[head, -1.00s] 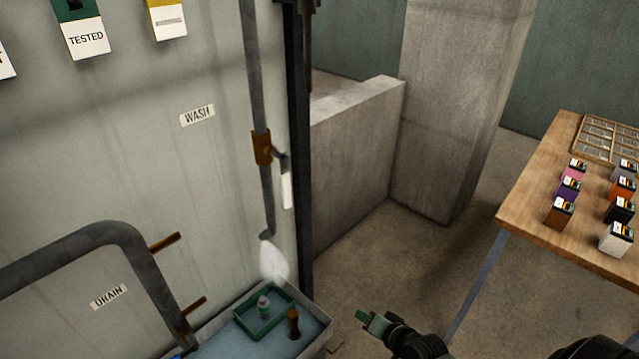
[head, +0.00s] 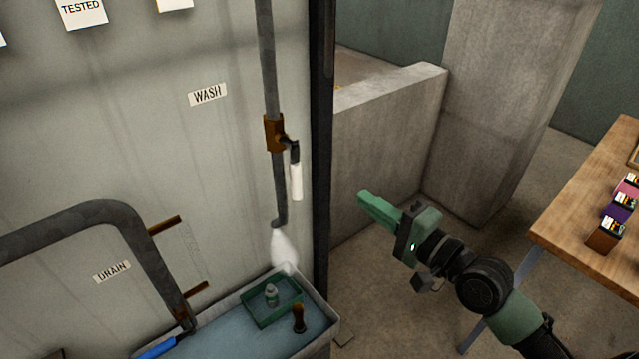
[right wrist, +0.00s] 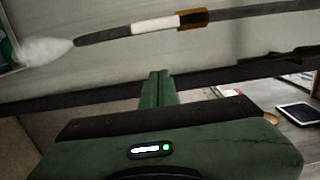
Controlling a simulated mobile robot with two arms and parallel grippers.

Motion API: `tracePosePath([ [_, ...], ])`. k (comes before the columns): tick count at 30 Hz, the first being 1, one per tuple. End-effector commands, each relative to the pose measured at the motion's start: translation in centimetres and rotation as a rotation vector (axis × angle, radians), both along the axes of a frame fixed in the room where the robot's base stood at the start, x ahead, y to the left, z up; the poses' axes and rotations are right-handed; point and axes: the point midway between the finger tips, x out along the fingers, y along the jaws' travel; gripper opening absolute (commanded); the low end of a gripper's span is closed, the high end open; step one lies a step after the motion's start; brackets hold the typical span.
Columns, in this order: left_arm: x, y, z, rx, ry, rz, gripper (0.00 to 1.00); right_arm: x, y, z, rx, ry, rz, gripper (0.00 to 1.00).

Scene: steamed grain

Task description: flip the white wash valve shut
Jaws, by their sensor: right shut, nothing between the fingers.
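The white wash valve handle (head: 296,175) hangs down beside the grey pipe, below a brown valve body (head: 274,133). The WASH label (head: 208,94) is on the wall to its left. White spray (head: 284,250) comes from the pipe's lower end. In the right wrist view the white handle (right wrist: 155,25) lies along the pipe, beyond the fingers. My right gripper (head: 364,198) is shut and empty, to the right of and slightly lower than the handle, apart from it. Its closed green fingers also show in the right wrist view (right wrist: 158,75). My left gripper is not in view.
A dark post (head: 321,150) stands just right of the pipe. A wooden table (head: 575,215) with small boxes is at the right.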

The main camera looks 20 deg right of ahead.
Motion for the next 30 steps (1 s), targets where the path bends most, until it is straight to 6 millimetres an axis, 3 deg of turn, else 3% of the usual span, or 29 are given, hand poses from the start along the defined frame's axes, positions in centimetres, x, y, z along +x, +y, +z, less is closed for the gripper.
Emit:
tracePosePath([
  [8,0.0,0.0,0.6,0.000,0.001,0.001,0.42,2.1,0.8,0.2,0.002,-0.002,-0.002,0.00],
  [20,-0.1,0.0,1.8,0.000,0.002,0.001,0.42,9.6,4.0,0.2,0.000,-0.002,0.000,0.00],
  [24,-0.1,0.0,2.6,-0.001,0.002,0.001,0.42,8.9,6.3,0.2,0.003,0.001,0.000,0.00],
  [30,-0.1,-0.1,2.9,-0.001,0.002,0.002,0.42,8.7,7.6,0.0,-0.001,0.001,-0.002,0.00],
])
